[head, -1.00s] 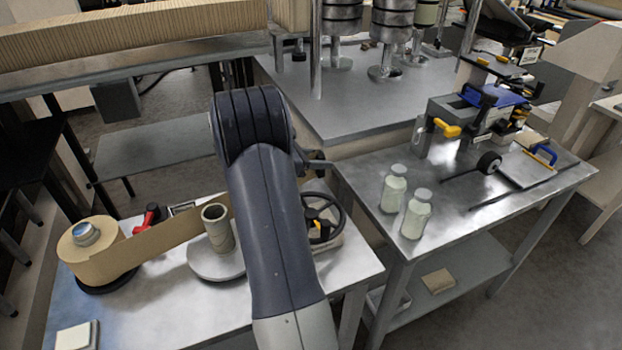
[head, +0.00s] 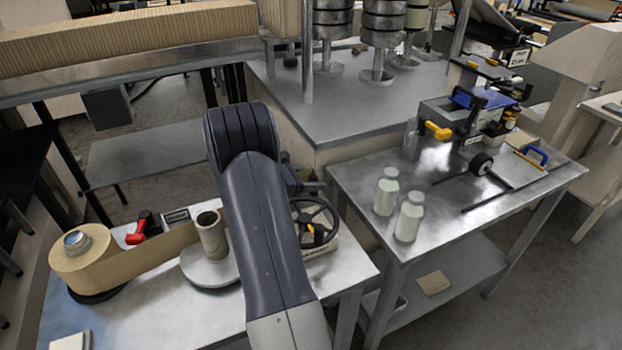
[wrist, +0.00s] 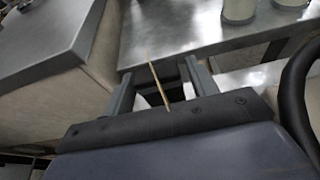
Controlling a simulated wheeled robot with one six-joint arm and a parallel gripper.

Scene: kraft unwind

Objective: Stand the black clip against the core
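The core (head: 212,236) is an upright hollow cardboard tube on a round grey plate (head: 193,272). A strip of kraft paper (head: 160,246) runs from the kraft roll (head: 82,262) toward it. I cannot clearly pick out the black clip; a small black and red item (head: 137,236) lies behind the strip. My gripper shows in the wrist view (wrist: 160,88) with its two grey fingers spread apart. A thin tan sliver shows between them; I cannot tell whether it is held or behind. In the head view my arm mostly hides the gripper, near the handwheel.
A black handwheel (head: 316,228) stands right of my arm and also shows in the wrist view (wrist: 302,92). Two pale bottles (head: 387,192) (head: 410,217) stand on the right table (head: 455,215). A small pale block (head: 71,340) lies at the front left.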

